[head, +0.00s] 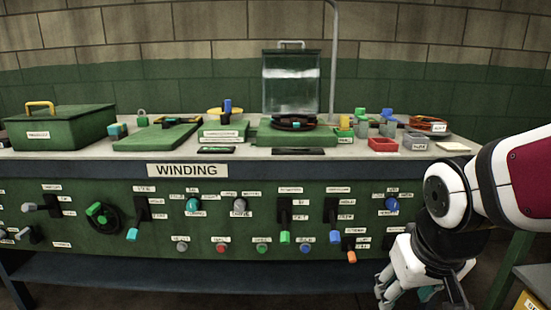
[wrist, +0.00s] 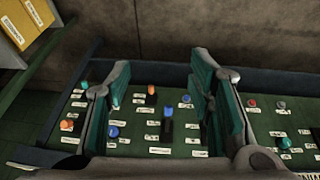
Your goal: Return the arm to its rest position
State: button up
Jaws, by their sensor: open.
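My arm (head: 465,190), white and black with a dark red panel, reaches in from the right edge of the head view. It bends down at a black joint in front of the bench's right end. My gripper (head: 384,290) hangs low at the right of the control panel, partly cut off by the bottom edge. In the wrist view my gripper (wrist: 160,75) shows two teal-padded fingers standing wide apart, with nothing between them. The green control panel (wrist: 150,143) lies beyond the fingers, apart from them.
The bench's green front (head: 140,250) carries several levers, knobs and buttons; an orange-tipped lever (head: 351,256) is left of my gripper. On top stand a green box (head: 60,132), a clear guard (head: 290,90) and a red tray (head: 383,144). A cabinet (head: 533,285) stands at lower right.

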jog(key=s+a+r+g+y, duration=0.1)
jog(key=s+r+g, duration=0.1)
jog(key=s, duration=0.8)
jog(key=s+a+r+g, duration=0.1)
jog(key=s+r+g, duration=0.1)
jog(key=s, duration=0.8)
notch_tip(320, 180, up, 32)
jog(key=t+p, duration=0.4)
jog(key=p, duration=2.6)
jog(key=shift+d+f, duration=0.2)
jog(key=shift+d, duration=0.15)
jog(key=shift+w, duration=0.2)
